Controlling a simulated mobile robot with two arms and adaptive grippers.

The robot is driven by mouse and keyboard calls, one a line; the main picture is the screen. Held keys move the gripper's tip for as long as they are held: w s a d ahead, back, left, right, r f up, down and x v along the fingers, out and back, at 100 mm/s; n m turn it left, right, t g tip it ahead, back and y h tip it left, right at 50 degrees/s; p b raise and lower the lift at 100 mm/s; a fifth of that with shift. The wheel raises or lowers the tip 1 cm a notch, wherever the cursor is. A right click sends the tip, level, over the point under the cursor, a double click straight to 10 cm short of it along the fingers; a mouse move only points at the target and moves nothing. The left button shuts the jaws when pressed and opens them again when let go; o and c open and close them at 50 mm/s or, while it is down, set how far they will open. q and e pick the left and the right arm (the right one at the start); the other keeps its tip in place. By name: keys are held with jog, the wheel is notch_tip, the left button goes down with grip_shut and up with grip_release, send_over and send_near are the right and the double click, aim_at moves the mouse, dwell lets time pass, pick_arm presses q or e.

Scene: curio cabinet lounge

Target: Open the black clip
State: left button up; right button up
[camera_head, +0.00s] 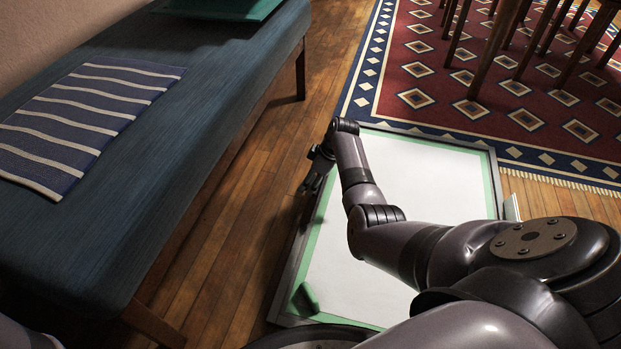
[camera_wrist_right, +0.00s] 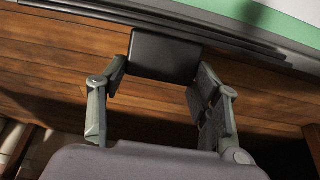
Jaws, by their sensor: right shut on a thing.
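The black clip (camera_wrist_right: 165,57) is a dark flat block at the dark frame edge in the right wrist view. My right gripper (camera_wrist_right: 163,68) has a finger at each side of the clip and is shut on it. In the head view my right gripper (camera_head: 314,178) is low over the left edge of a framed white board (camera_head: 400,175) with a green border. I cannot make out the clip there. My left gripper is not in view.
A blue bench (camera_head: 190,110) stands at the left with a striped cloth (camera_head: 85,115) and a green tray (camera_head: 225,8) on it. Wooden floor (camera_head: 225,240) is bare between bench and board. A dark green piece (camera_head: 305,298) sits at the board's lower left corner. Table legs stand on the red rug (camera_head: 430,75).

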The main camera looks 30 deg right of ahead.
jog(key=shift+w+a+r+g+p, duration=0.15)
jog(key=shift+w+a+g+p, duration=0.15)
jog(key=shift+p, duration=0.3)
jog(key=shift+c, duration=0.5)
jog(key=shift+w+h, duration=0.1)
jog(key=shift+h, duration=0.3)
jog(key=shift+w+a+f+g+h, duration=0.25)
jog(key=shift+f+g+h, duration=0.1)
jog(key=shift+g, duration=0.15)
jog(key=w+a+f+g+h+b, duration=0.1)
jog(key=g+h+b, duration=0.1)
jog(key=b, duration=0.4)
jog(key=shift+w+f, duration=0.1)
jog(key=shift+f, duration=0.05)
jog(key=shift+a+r+g+b, duration=0.15)
jog(key=shift+g+b, duration=0.25)
jog(key=shift+b, duration=0.45)
jog(key=shift+r, duration=0.1)
jog(key=o, duration=1.2)
jog(key=shift+c, duration=0.2)
